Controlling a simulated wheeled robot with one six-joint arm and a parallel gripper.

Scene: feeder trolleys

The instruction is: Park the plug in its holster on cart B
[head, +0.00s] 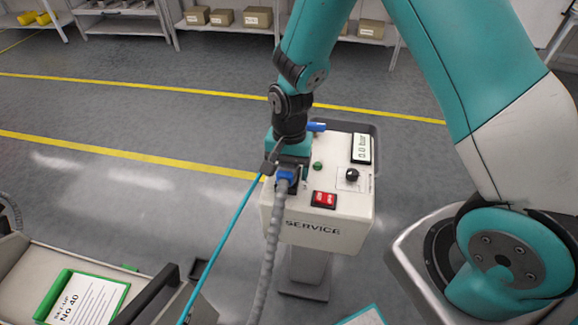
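My gripper (291,163) points down over the left side of a white pedestal marked SERVICE (318,232). The plug (286,177) shows as a blue and dark piece right under my gripper, with a grey ribbed hose (270,245) running down from it. The fingertips are hidden, so I cannot tell whether they grip the plug, or whether it sits in a socket. A trolley (45,262) is partly in view at lower left. I see no letter B on it and cannot make out a holster.
The pedestal carries a 0.0 bar display (361,149), a black knob (352,174), a red switch (324,200) and a green lamp (317,166). A cyan cable (222,245) slants down from my gripper. Shelves with boxes (258,17) stand behind open floor with yellow lines.

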